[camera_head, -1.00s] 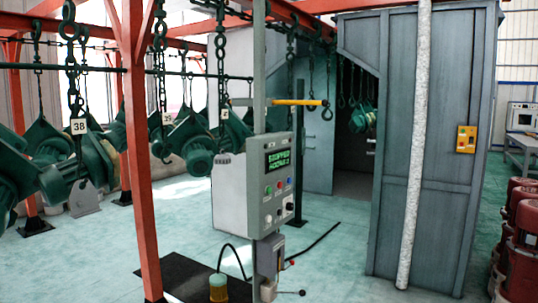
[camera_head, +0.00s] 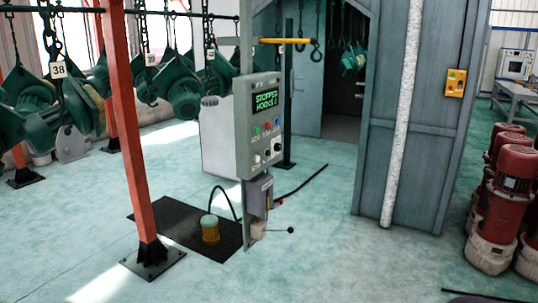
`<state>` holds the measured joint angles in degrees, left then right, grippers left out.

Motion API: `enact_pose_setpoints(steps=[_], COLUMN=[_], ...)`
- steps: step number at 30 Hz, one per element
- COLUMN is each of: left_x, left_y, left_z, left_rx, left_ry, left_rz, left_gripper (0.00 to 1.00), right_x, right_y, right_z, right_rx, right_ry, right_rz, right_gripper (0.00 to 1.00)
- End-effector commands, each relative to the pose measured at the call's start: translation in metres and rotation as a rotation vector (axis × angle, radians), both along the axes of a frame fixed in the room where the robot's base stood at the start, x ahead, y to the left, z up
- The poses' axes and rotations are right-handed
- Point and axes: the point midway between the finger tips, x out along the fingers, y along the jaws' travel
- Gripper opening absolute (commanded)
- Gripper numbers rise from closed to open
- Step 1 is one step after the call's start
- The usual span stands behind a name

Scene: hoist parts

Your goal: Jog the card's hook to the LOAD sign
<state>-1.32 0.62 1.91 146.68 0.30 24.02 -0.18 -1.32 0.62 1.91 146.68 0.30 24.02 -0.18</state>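The grey control box (camera_head: 262,125) stands on a post in the middle of the view. Its green display (camera_head: 266,101) reads "STOPPED" with a second line that looks like "HOOKS" and a blurred character. Coloured buttons and knobs (camera_head: 268,143) sit below it. Hooks with green hoist parts (camera_head: 185,98) hang from chains at the left. Number cards hang among them, and the nearest card (camera_head: 58,69) reads 38. An empty dark hook (camera_head: 316,52) hangs near the end of a yellow bar (camera_head: 285,41). I cannot make out a LOAD sign. Neither gripper is in view.
A red post (camera_head: 131,130) rises at the left. Red motors (camera_head: 507,190) stand at the right.

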Motion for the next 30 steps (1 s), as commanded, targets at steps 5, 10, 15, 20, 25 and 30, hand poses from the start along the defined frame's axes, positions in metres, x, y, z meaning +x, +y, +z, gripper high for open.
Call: enact_pose_setpoints(steps=[5,10,15,20,25,30], left_x=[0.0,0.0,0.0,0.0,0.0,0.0], left_y=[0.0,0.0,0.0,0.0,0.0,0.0], left_z=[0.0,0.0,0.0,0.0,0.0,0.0], left_rx=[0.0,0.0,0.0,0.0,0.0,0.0], left_ry=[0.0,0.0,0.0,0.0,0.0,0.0], left_rz=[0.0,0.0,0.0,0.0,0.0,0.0], left_gripper=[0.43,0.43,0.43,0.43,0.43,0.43], right_x=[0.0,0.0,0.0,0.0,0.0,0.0], right_y=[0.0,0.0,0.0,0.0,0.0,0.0], right_z=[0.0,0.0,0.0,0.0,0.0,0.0], right_rx=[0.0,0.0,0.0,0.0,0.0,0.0], right_ry=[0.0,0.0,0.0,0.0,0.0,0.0], right_rz=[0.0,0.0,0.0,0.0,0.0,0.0], right_gripper=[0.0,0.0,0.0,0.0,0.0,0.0])
